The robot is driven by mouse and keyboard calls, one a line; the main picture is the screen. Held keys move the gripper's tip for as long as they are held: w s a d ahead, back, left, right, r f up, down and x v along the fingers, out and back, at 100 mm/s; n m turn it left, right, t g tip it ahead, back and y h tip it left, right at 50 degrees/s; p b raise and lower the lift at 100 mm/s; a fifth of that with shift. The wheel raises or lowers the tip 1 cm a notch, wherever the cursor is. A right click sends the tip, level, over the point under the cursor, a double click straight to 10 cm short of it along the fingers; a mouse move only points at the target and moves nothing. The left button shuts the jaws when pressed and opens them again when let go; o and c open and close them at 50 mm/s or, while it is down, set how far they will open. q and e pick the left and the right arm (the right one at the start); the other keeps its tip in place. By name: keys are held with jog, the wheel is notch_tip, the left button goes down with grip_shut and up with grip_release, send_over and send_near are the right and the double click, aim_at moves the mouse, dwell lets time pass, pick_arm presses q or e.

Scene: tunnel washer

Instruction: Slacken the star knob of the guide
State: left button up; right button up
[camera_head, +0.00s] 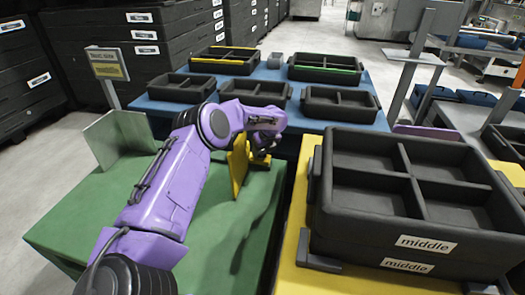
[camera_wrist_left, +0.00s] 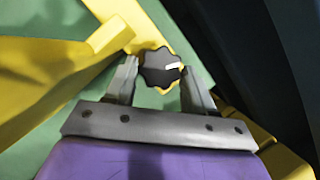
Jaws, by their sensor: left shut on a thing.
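The star knob (camera_wrist_left: 161,69) is black and lobed with a white mark, and shows in the left wrist view. My left gripper (camera_wrist_left: 160,78) is shut on it, with one finger on each side. The guide (camera_head: 238,165) is a yellow upright plate on the green table in the head view. It also shows in the left wrist view (camera_wrist_left: 50,80). In the head view my left gripper (camera_head: 262,155) is at the guide's right side, and the knob cannot be made out there. My right gripper is not in view.
A black divided crate labelled "middle" (camera_head: 425,243) stands on a yellow surface (camera_head: 290,265) at the right. A grey upright plate (camera_head: 118,140) stands on the green table (camera_head: 70,215). Several black trays lie on the blue table (camera_head: 290,115) behind.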

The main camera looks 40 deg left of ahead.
pick_arm(q)
jog(key=shift+r+n+p, duration=0.2)
jog(key=shift+n+p, duration=0.1)
jog(key=shift+p, duration=0.15)
jog(key=shift+w+f+n+g, duration=0.1)
jog(key=shift+n+g, duration=0.2)
jog(key=shift+n, duration=0.3)
jog(key=shift+w+f+n+g, duration=0.1)
jog(key=shift+f+n+g, duration=0.2)
jog(key=shift+n, duration=0.3)
jog(key=shift+n+b, duration=0.5)
jog(key=shift+b, duration=0.05)
jog(key=shift+r+n+g, duration=0.2)
jog(key=shift+n+g, duration=0.1)
jog(key=o, duration=1.1)
jog(key=shift+c, duration=0.2)
